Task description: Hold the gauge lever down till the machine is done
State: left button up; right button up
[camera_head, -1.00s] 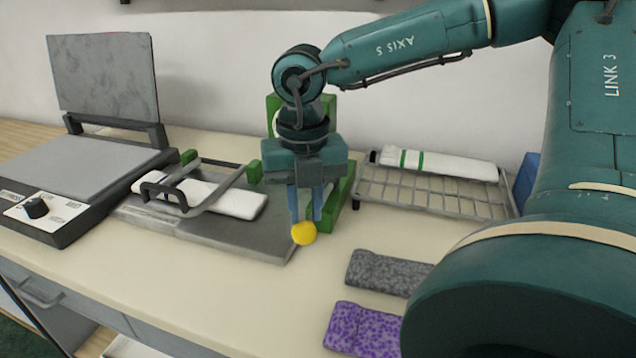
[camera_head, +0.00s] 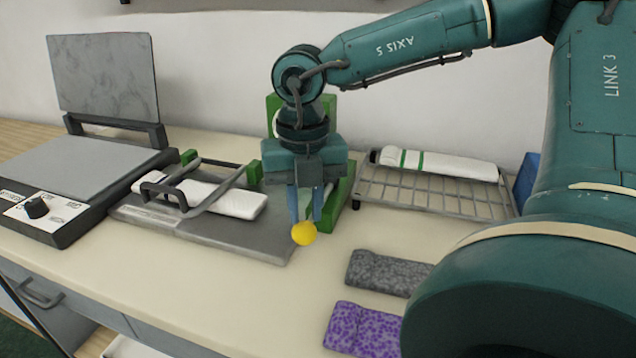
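The gauge machine is a grey flat bed (camera_head: 235,238) with a green upright frame (camera_head: 343,190) behind my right gripper. A yellow ball knob (camera_head: 304,233), which looks like the end of the gauge lever, is at the tips of my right gripper (camera_head: 305,219). The blue-grey fingers point down, one on each side just above the knob; whether they grip it or press on it I cannot tell. The lever's shaft is hidden behind the gripper. A white folded knit piece (camera_head: 235,203) lies on the bed under a grey bar frame (camera_head: 212,195). My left gripper is not in view.
A press with a raised grey lid (camera_head: 103,76) and black knob (camera_head: 36,207) stands at left. A wire rack (camera_head: 430,195) holds a white roll with green bands (camera_head: 437,164). Grey (camera_head: 388,272) and purple (camera_head: 362,328) folded knits lie in front, close to my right arm.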

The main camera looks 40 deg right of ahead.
jog(key=shift+r+p, duration=0.5)
jog(key=shift+r, duration=0.3)
jog(key=shift+r+p, duration=0.4)
jog(key=shift+r, duration=0.3)
notch_tip(320, 180, up, 2)
jog(key=shift+p, duration=0.55)
pick_arm(q)
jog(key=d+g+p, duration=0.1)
jog(key=p, duration=0.1)
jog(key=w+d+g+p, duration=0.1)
jog(key=p, duration=0.1)
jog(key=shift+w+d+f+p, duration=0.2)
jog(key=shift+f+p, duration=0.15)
pick_arm(e)
notch_tip(320, 180, up, 8)
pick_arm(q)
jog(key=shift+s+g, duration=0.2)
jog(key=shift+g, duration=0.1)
